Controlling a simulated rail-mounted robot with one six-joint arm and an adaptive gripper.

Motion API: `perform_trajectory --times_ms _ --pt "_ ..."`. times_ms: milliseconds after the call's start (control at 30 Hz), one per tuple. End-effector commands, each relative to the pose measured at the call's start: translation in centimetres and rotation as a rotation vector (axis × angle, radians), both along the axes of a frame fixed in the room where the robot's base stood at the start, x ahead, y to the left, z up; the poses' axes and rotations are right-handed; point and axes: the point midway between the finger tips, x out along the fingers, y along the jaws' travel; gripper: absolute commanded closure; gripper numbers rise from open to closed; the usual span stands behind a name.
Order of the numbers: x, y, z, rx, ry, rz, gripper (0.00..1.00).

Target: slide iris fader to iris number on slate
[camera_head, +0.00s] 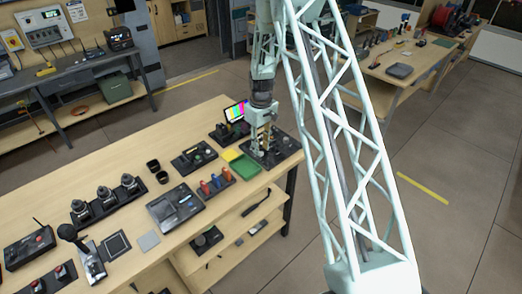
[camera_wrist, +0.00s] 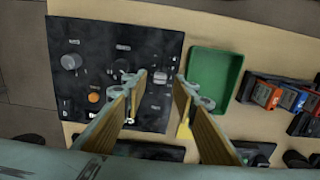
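A black control panel (camera_head: 287,150) lies at the far right end of the long bench, and it also shows in the wrist view (camera_wrist: 90,30). It carries a grey round knob (camera_wrist: 71,62), an orange button (camera_wrist: 94,98), and several small grey controls with labels too small to read. A pale grey cap (camera_wrist: 160,77), possibly the iris fader, shows between my fingertips. My gripper (camera_wrist: 161,84) is open above the panel's right edge, with nothing held; it also shows in the head view (camera_head: 264,138). I cannot make out a slate or its number.
A green tray (camera_wrist: 214,75) lies right of the panel, with a rack of red, blue and orange items (camera_wrist: 285,97) beyond it. A yellow item (camera_wrist: 184,131) is partly hidden by my right finger. A colour-bar monitor (camera_head: 236,112) stands behind.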

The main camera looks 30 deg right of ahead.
Motion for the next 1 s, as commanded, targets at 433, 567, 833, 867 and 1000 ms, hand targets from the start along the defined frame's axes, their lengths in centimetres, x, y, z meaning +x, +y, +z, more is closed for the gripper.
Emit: perform_trajectory --times_ms 433,567,833,867,1000 --pt "0.0 0.0 5.5 0.000 -0.001 0.000 0.74" --pt "0.0 0.0 7.1 0.000 -0.001 0.000 0.74" --pt "0.0 0.0 9.2 0.000 0.000 0.000 0.74" --pt "0.0 0.0 9.3 0.000 0.000 0.000 0.74" --pt "0.0 0.0 9.6 0.000 0.001 0.000 0.74"
